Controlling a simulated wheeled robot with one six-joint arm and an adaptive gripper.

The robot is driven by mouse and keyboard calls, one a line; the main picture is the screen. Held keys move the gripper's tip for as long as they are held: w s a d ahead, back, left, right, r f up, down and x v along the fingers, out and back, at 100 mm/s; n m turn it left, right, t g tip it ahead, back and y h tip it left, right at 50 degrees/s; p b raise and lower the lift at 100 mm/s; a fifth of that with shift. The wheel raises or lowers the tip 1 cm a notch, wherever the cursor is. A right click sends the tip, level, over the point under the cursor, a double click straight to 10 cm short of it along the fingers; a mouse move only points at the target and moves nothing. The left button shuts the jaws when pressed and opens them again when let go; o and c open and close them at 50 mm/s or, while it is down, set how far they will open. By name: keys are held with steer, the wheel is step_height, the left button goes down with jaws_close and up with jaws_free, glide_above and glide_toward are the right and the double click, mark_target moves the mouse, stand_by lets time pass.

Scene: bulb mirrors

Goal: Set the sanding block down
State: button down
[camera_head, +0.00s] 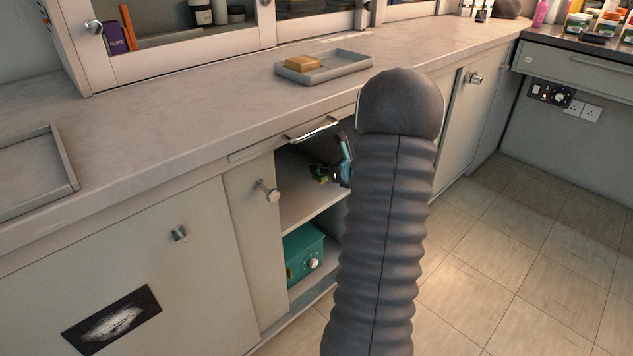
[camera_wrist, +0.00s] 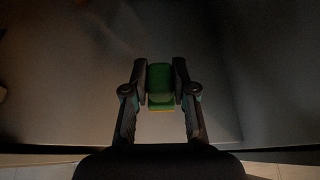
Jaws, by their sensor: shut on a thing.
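My gripper (camera_wrist: 160,80) is shut on the sanding block (camera_wrist: 160,84), a small green block with a yellow edge, gripped between the two fingertips. In the head view the sanding block (camera_head: 321,174) and part of my gripper (camera_head: 340,165) show inside the open cabinet, over the upper shelf (camera_head: 300,205). The shelf surface fills the wrist view beneath the block. I cannot tell whether the block touches the shelf. My own arm hides much of the gripper and the cabinet's right side.
A teal box (camera_head: 304,256) with a dial stands in the lower compartment. On the counter above, a grey tray (camera_head: 345,68) holds a tan block (camera_head: 303,63). Another grey tray (camera_head: 65,160) is at the left. The shelf around the sanding block looks mostly bare.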

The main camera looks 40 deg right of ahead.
mark_target(323, 181)
steer(key=shift+w+a+f, duration=0.4)
steer(key=shift+w+f, duration=0.05)
steer(key=shift+w, duration=0.05)
steer(key=shift+f, duration=1.95)
steer(key=shift+f+b, duration=0.2)
steer(key=shift+b, duration=0.2)
steer(key=c, duration=0.9)
jaws_free()
steer(key=shift+c, duration=0.2)
steer(key=shift+r, duration=0.2)
steer(key=shift+s+r, duration=0.1)
steer(key=shift+s, duration=0.1)
steer(key=v, duration=1.1)
steer(key=shift+s+r+p, duration=0.15)
steer(key=shift+s+p, duration=0.1)
steer(key=shift+p, duration=0.1)
